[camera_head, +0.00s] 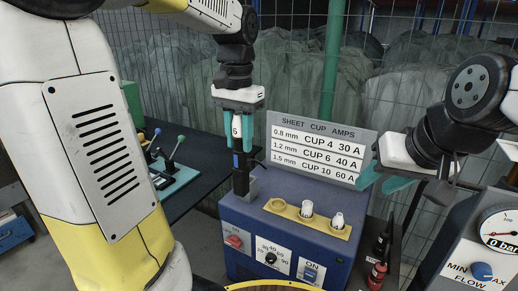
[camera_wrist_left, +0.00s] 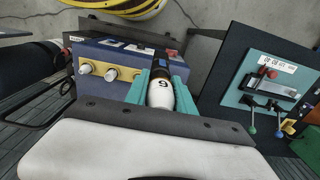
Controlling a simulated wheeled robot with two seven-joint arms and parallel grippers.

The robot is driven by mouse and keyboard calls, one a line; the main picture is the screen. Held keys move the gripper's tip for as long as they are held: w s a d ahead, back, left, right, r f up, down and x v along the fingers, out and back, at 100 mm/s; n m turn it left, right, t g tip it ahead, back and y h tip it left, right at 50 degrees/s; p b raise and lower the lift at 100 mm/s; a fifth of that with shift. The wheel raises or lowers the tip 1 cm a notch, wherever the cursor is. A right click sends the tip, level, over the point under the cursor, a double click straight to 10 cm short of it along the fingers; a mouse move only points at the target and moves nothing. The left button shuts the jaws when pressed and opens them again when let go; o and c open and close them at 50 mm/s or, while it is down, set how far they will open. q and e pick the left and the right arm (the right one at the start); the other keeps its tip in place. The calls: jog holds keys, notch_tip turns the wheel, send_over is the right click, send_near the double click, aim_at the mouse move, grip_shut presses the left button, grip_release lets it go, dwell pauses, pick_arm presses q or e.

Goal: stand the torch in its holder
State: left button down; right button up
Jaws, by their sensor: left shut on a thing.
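The torch (camera_head: 240,160) is upright, with a white cup marked 6 at its top and a dark blue and black body below. My left gripper (camera_head: 236,132) is shut on it around the white cup; the cup also shows between the teal fingers in the left wrist view (camera_wrist_left: 160,95). My right gripper (camera_head: 380,180) is open and empty, right of the sign.
A sign of cup amps (camera_head: 318,146) stands behind the box. A yellow strip (camera_head: 277,206) on the box carries two white cups (camera_head: 307,208). A teal lever fixture (camera_head: 178,178) lies left.

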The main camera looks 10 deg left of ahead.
pick_arm(q)
jog(key=w+f, duration=0.2)
jog(key=w, duration=0.4)
jog(key=w+a+f, duration=0.1)
jog(key=w+f, duration=0.1)
jog(key=w, duration=0.5)
jog(key=shift+a+f, duration=0.3)
jog(key=shift+f, duration=0.05)
jog(key=shift+w+f, duration=0.1)
